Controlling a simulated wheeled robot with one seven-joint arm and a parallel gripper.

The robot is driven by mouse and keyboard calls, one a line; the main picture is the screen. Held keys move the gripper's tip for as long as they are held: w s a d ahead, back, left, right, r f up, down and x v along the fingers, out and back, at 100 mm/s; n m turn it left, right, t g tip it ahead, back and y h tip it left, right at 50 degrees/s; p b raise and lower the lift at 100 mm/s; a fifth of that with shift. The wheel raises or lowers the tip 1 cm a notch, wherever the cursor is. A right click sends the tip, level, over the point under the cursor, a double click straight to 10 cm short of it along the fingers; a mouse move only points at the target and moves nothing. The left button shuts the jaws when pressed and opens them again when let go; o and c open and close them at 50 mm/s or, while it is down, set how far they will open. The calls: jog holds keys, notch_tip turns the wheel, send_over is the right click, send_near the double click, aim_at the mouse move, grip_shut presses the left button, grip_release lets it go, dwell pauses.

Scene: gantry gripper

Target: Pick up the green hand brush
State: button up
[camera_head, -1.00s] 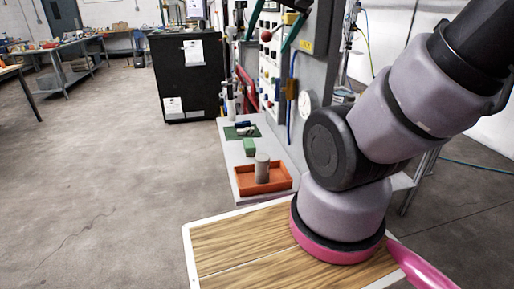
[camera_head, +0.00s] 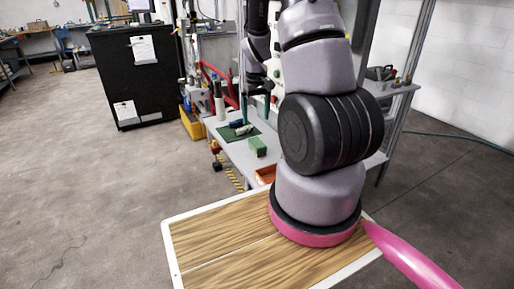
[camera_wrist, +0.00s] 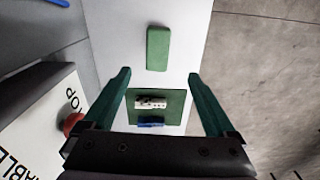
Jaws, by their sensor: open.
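The green hand brush (camera_head: 257,146) looks like a small plain green block lying on the narrow grey bench. In the wrist view the brush (camera_wrist: 158,48) lies upright in the picture, just beyond and between my fingertips. My gripper (camera_wrist: 158,75) has two teal fingers spread wide with nothing between them. It points down above the bench, apart from the brush. In the head view my arm hides part of the gripper.
A green mat (camera_head: 232,135) bearing a white cylinder (camera_wrist: 151,102) and a blue item (camera_wrist: 150,124) lies beside the brush. An orange tray (camera_head: 265,174) is nearer, mostly hidden by my arm. A panel with a red button (camera_wrist: 73,124) borders the bench at left.

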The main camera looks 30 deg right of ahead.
aim_at(257, 142)
jog(key=f, duration=1.2)
jog(key=shift+d, duration=0.2)
jog(key=shift+f, duration=0.2)
dwell(0.3)
grip_shut()
jog(key=shift+r, duration=5.25)
